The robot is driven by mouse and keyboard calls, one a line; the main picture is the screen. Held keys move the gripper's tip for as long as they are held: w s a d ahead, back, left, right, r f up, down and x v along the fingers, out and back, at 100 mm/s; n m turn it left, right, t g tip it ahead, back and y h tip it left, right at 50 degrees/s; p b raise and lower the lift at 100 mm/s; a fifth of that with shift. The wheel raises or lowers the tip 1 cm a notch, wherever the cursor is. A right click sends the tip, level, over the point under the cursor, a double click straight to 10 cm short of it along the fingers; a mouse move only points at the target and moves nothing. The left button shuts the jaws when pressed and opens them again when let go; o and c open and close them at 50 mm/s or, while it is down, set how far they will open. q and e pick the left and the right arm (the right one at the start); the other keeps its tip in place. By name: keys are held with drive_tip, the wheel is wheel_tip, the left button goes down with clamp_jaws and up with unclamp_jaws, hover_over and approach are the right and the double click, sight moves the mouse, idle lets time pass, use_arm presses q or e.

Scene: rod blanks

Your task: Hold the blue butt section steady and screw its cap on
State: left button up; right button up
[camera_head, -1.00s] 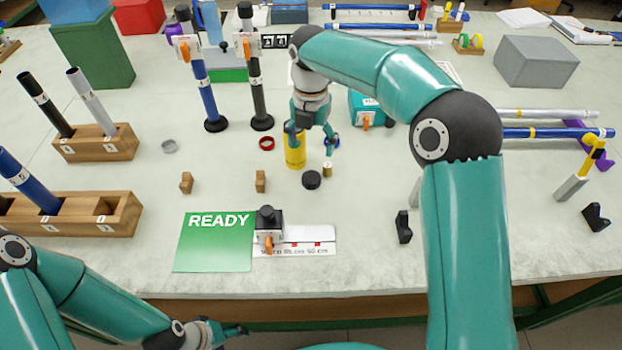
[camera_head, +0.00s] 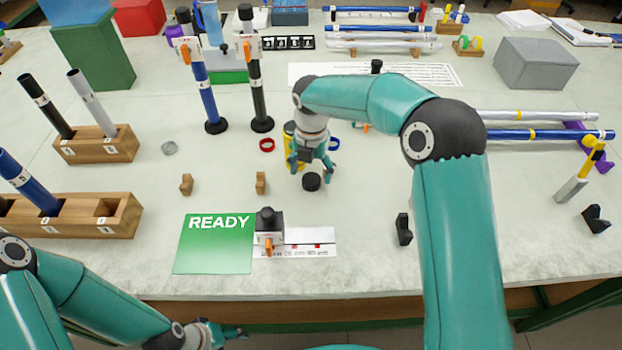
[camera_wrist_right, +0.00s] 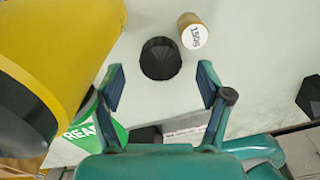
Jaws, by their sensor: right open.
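My right gripper (camera_head: 311,168) is open and empty over a small round black cap (camera_head: 311,182). In the right wrist view the cap (camera_wrist_right: 160,58) lies just beyond and between the open fingertips (camera_wrist_right: 160,77), apart from both. One blue section (camera_head: 28,182), labelled 5, leans in the long wooden block (camera_head: 123,214) at left. Another blue section (camera_head: 206,98) stands upright in a black-footed stand with a clamp at its top. I cannot tell which is the butt section meant. My left gripper (camera_head: 225,334) is low, at the table's front edge, away from both; its finger gap is unclear.
A yellow cylinder (camera_wrist_right: 60,50) stands close beside the right gripper.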

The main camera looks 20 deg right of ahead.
sight(311, 181)
drive_tip(key=shift+f, duration=1.3)
drive_tip(key=shift+c, duration=0.4)
drive_tip(key=c, duration=0.8)
